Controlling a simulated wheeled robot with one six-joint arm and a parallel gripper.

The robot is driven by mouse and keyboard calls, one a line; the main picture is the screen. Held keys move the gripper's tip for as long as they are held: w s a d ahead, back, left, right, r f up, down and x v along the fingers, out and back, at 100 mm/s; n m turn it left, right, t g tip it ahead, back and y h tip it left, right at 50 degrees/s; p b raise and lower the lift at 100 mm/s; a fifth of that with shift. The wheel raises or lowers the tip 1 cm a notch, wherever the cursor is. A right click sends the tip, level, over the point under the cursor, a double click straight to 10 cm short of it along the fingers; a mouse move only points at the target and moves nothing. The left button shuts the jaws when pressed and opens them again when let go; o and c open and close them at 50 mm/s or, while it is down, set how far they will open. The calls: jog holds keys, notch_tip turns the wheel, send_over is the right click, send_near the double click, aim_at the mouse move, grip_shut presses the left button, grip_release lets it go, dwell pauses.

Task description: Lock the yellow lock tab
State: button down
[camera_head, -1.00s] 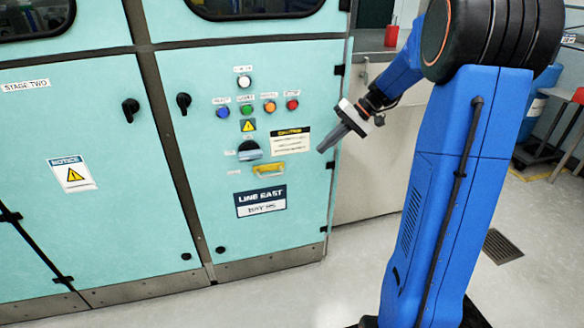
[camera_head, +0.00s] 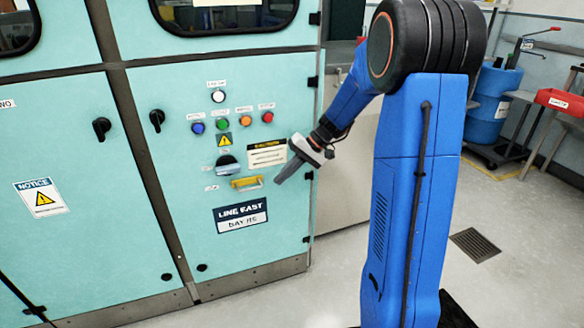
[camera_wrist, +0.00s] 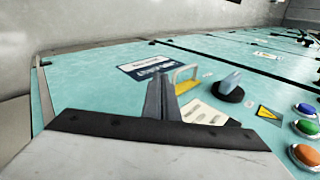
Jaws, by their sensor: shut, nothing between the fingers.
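The yellow lock tab (camera_head: 247,183) is on the teal cabinet door, below the dark rotary knob (camera_head: 228,165) and above the LINE EAST plate (camera_head: 241,215). In the wrist view my gripper (camera_wrist: 159,78) points toward the door. I cannot tell the exact gap to the door.
Blue (camera_head: 198,128), green (camera_head: 222,124), orange (camera_head: 244,121) and red (camera_head: 267,117) buttons sit above the tab, with a white button (camera_head: 218,96) higher. A caution label (camera_head: 267,153) is right of the knob. The floor below the door is clear.

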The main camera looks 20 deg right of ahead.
aim_at(260, 182)
jog(key=shift+w+a+f, duration=0.1)
jog(key=shift+w+a, duration=0.05)
jog(key=shift+a, duration=0.5)
jog(key=shift+w+a+f, duration=0.1)
jog(key=shift+w+a, duration=0.05)
jog(key=shift+a, duration=0.55)
jog(key=shift+w+a+f, duration=0.1)
jog(key=shift+w+a, duration=0.05)
jog(key=shift+a, duration=0.5)
jog(key=shift+a, duration=0.1)
jog(key=shift+w+a, duration=0.15)
jog(key=shift+a, duration=1.55)
